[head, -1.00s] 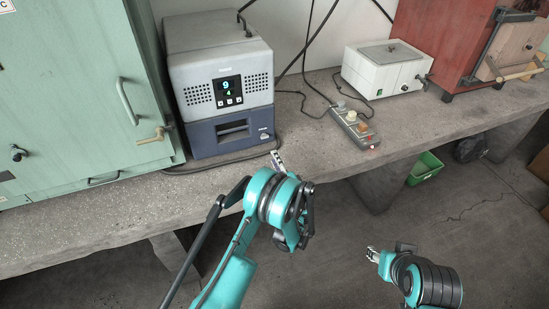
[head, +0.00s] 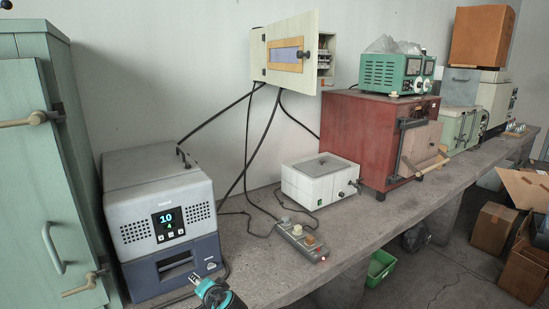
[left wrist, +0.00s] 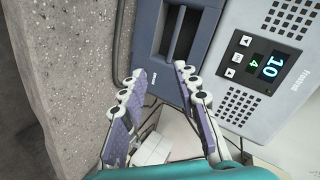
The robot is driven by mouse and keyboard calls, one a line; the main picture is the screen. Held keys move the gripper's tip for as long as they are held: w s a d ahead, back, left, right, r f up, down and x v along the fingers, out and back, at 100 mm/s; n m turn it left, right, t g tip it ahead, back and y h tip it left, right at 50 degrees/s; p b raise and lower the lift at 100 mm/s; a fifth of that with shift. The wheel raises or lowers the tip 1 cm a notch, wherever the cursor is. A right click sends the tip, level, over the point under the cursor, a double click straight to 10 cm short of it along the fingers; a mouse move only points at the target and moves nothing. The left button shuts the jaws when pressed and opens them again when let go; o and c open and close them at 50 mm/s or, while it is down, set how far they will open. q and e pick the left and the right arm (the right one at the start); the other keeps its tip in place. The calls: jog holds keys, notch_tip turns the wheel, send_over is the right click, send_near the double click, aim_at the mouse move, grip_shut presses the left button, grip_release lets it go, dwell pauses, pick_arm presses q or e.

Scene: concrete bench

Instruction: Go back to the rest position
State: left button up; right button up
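My left gripper (head: 198,281) shows at the bottom of the head view, in front of the grey and blue device (head: 160,215) on the bench. In the left wrist view its two purple-padded fingers (left wrist: 158,80) are spread apart with nothing held between them. The device's dark slot and its display, reading 10 and 4, lie just beyond the fingers there. My right gripper is outside the head view.
The concrete bench (head: 372,236) runs to the back right. A power strip (head: 299,240), a white box (head: 320,182) and a red furnace (head: 365,138) stand on it. A green cabinet (head: 40,170) is at left. Black cables hang from an open wall panel (head: 285,75).

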pick_arm(q)
jog(key=s+d+r+n+g+h, duration=0.1)
jog(key=s+d+n+h, duration=0.1)
jog(key=s, duration=1.2)
jog(key=s+d+n+g+h, duration=0.2)
jog(key=s+h, duration=0.3)
jog(key=s, duration=1)
jog(key=shift+s+d+r+n, duration=0.2)
jog(key=shift+d+r+n, duration=0.2)
jog(key=shift+d+n, duration=0.4)
jog(key=shift+a, duration=0.1)
